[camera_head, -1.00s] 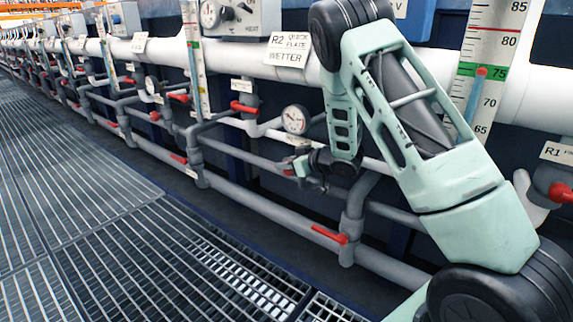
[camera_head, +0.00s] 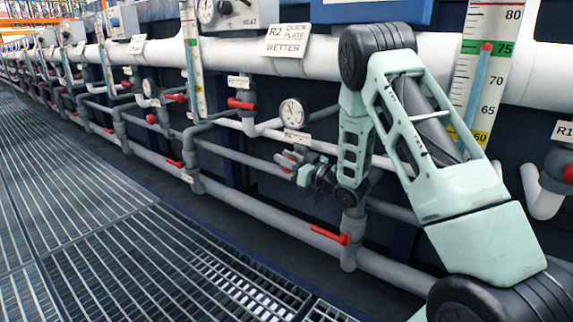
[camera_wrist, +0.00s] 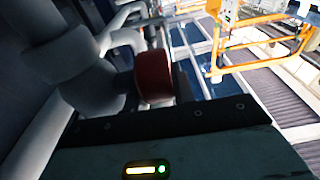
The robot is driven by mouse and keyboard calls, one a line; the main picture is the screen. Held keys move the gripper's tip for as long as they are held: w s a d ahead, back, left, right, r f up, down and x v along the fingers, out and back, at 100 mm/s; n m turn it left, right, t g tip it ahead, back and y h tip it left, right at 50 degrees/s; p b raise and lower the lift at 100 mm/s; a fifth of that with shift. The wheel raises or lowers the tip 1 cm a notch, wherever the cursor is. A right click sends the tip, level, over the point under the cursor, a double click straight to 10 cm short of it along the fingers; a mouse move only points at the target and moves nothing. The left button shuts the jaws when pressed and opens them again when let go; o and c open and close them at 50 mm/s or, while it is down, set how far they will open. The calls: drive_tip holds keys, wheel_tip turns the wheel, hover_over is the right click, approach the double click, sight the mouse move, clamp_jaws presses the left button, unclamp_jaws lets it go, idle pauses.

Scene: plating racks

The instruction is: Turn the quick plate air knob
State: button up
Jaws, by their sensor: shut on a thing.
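A red knob (camera_head: 284,169) sits on the grey pipe below a round gauge (camera_head: 293,111) and a small white tag (camera_head: 297,137) whose text is too small to read. My gripper (camera_head: 288,160) reaches it from the right, its fingers shut around the knob. In the wrist view the red knob (camera_wrist: 154,78) shows large at the far edge of my gripper's dark pad, beside a grey pipe fitting (camera_wrist: 90,70). The fingertips and the far side of the knob are hidden there.
A red valve handle (camera_head: 242,104) is up and left, and another (camera_head: 331,236) sits low, under my arm. A sign reading R2 quick plate wetter (camera_head: 288,41) hangs on the white pipe (camera_head: 250,57). The grating floor (camera_head: 90,220) at left is clear.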

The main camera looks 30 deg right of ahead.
idle(0.4)
drive_tip(key=o, duration=0.7)
drive_tip(key=shift+s, duration=0.15)
drive_tip(key=b+v, duration=0.1)
drive_tip(key=v, duration=1.1)
drive_tip(key=shift+b, duration=0.4)
